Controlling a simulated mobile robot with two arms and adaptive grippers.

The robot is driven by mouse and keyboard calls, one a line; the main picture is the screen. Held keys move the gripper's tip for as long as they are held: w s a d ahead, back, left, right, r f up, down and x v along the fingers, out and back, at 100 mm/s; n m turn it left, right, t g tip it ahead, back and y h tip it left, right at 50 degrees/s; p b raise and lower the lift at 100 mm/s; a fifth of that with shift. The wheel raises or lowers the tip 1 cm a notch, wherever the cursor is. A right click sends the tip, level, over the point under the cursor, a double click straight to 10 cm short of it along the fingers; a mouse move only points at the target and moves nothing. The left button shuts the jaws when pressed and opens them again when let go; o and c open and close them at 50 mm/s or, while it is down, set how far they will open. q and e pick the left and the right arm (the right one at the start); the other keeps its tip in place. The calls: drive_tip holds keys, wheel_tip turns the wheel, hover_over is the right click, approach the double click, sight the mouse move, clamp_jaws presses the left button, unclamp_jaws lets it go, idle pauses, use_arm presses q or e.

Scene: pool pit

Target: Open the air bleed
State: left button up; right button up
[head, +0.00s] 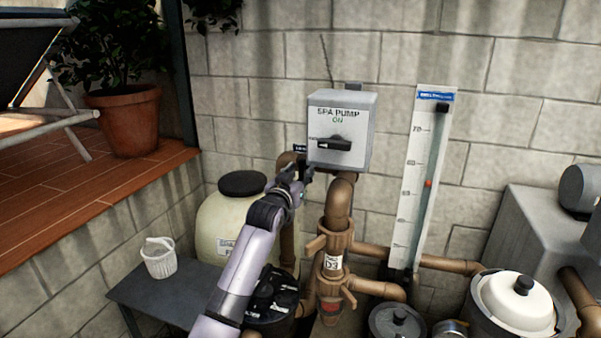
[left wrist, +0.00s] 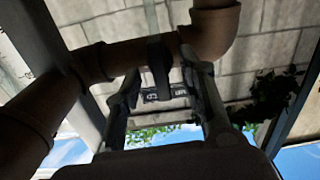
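My left gripper (head: 298,170) is raised in front of the upper brown pipe (head: 284,160), just left of and below the grey spa pump box (head: 341,130). In the left wrist view its two fingers (left wrist: 166,92) are apart. A dark upright piece (left wrist: 158,65) on the brown pipe (left wrist: 120,58) shows between them, with a small dark tag with pale lettering (left wrist: 165,94) below it. This may be the air bleed; the lettering is too small to read. I cannot tell whether either finger touches it. My right gripper is not in view.
The spa pump box has a black switch (head: 334,144) and reads ON. A white level gauge (head: 422,180) stands right of it. A cream tank (head: 225,218), a black-lidded filter (head: 270,300) and a brown valve (head: 333,250) are close to my arm. A white basket (head: 159,258) sits on a grey bench (head: 165,296).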

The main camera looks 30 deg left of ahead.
use_arm(q)
drive_tip(key=shift+s+d+r+p, duration=0.1)
drive_tip(key=shift+s+p, duration=0.15)
drive_tip(key=shift+p, duration=0.05)
drive_tip(key=p+v, duration=0.3)
drive_tip(key=v, duration=0.3)
drive_tip(key=shift+s, duration=0.25)
